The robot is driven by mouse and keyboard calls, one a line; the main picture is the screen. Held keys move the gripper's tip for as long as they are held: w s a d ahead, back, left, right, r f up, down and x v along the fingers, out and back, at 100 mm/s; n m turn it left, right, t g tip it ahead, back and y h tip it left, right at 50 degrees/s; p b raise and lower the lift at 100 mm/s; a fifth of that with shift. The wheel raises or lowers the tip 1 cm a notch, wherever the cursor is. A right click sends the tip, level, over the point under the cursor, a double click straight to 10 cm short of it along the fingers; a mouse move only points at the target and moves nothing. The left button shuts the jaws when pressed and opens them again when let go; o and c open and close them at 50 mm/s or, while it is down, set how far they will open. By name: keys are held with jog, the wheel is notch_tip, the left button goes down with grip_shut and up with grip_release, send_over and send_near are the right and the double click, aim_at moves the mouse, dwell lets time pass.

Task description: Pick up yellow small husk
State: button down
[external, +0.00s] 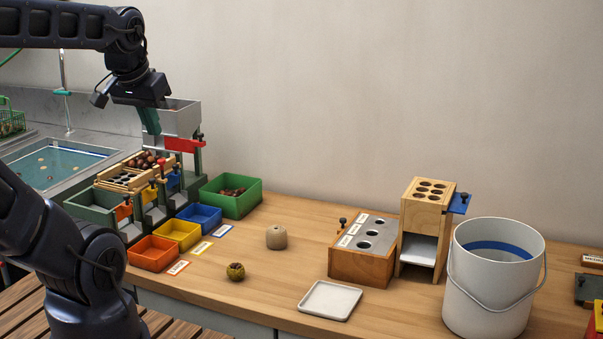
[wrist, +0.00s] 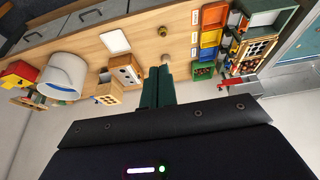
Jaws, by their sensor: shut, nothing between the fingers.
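The yellow small husk (external: 235,271) is a small, round, rough yellow-brown ball on the wooden table, near its front edge. In the wrist view the husk (wrist: 162,31) shows small and far off, beyond the fingertips. My gripper (external: 150,126) is raised at the upper left, over the sorting station and well away from the husk. Its green fingers (wrist: 158,74) are together and empty in the wrist view.
A beige cork-like block (external: 276,240) stands behind the husk. Orange (external: 153,262), yellow (external: 178,244), blue and green bins lie to the left. A white tray (external: 329,313), wooden hole block (external: 358,268) and white bucket (external: 485,295) stand to the right. Table around the husk is clear.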

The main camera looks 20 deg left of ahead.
jog(key=c, duration=2.1)
grip_release()
jog(key=o, duration=1.4)
jog(key=w+a+f+m+g+y, duration=0.1)
jog(key=w+a+f+m+y, duration=0.2)
jog(key=w+f, duration=0.55)
jog(key=m+h, duration=0.6)
send_over(232, 264)
jog(key=s+a, duration=0.3)
notch_tip(232, 264, down, 29)
jog(key=shift+d+x, duration=0.15)
jog(key=shift+x, duration=1.1)
jog(key=shift+d+x, duration=0.15)
jog(key=shift+x, duration=1.1)
